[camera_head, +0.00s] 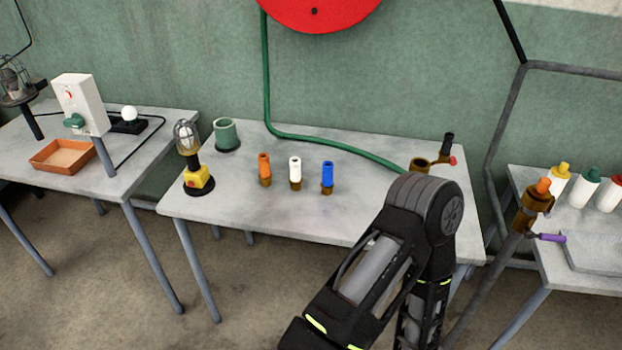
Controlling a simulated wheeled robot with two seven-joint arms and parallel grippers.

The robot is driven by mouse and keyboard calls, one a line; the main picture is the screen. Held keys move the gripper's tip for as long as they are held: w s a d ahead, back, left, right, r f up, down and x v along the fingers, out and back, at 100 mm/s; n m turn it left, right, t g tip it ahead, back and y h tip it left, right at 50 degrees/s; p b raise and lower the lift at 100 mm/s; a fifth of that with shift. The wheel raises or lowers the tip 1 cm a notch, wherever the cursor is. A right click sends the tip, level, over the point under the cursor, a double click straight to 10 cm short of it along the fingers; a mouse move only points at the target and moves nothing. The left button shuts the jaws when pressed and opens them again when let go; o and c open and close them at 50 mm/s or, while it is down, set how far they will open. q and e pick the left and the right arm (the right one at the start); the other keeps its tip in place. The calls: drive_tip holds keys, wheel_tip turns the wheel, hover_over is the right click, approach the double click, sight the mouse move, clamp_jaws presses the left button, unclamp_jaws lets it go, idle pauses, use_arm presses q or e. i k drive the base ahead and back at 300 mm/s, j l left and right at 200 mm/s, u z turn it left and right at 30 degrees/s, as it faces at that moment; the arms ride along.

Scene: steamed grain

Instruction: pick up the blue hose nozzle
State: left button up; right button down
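The blue hose nozzle (327,176) stands upright on the middle table (230,200), with a brass-coloured base. It is the rightmost of three similar nozzles in a row. The white nozzle (295,171) is just left of it and the orange nozzle (264,168) is further left. All three stand apart. One black arm of mine rises at the lower right, in front of the table's right part, and bends back down out of the picture. Neither of my grippers shows.
A green hose (330,141) runs to brass fittings (420,164) at the right. Side tables hold a white box (80,100) and several bottles (584,188).

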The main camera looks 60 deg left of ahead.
sight(328, 184)
drive_tip(key=u, duration=1.95)
drive_tip(key=i+l, duration=0.15)
drive_tip(key=i, duration=0.3)
drive_tip(key=i+l+u, duration=0.15)
drive_tip(key=i, duration=0.25)
